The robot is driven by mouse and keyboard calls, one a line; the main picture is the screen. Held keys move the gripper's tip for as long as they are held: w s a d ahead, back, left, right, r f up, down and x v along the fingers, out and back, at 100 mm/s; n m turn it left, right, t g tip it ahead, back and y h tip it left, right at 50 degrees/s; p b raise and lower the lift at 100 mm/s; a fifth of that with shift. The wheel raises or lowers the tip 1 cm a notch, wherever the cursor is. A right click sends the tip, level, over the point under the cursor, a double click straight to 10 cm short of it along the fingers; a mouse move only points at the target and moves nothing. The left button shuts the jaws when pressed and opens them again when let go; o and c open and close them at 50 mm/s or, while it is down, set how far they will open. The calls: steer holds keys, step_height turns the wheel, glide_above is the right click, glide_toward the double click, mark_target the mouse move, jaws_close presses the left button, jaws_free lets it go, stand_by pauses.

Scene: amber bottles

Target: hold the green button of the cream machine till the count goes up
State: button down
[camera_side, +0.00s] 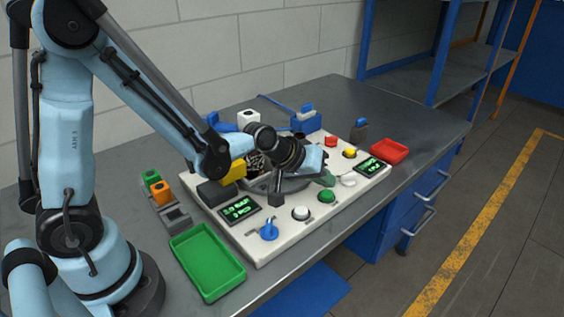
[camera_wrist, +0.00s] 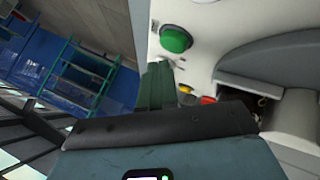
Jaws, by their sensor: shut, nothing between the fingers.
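The cream machine (camera_side: 284,240) lies flat on the grey table. Its green button (camera_side: 327,195) is a domed cap on the front part of the panel, between two white caps. The button also shows in the wrist view (camera_wrist: 175,39), just beyond my fingertips. My gripper (camera_side: 326,179) is shut and empty, with green fingers (camera_wrist: 157,86) over the panel. In the wrist view the fingertips and the button are apart; I cannot tell the exact height of the gap. Two dark displays with green text, left (camera_side: 240,209) and right (camera_side: 370,166), are too small to read.
A blue knob (camera_side: 268,231) and a white button (camera_side: 301,213) are to the left of the green button. Red (camera_side: 331,141) and yellow (camera_side: 349,152) buttons lie behind. A green tray (camera_side: 207,262) and a red tray (camera_side: 390,151) flank the machine.

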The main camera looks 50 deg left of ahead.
mark_target(322, 194)
steer(key=shift+f, duration=0.2)
steer(key=shift+f, duration=0.25)
steer(key=shift+f, duration=0.45)
stand_by(0.7)
steer(key=shift+r, duration=0.15)
stand_by(2.4)
steer(key=shift+r, duration=0.75)
steer(key=shift+r, duration=0.1)
steer(key=shift+r, duration=2.4)
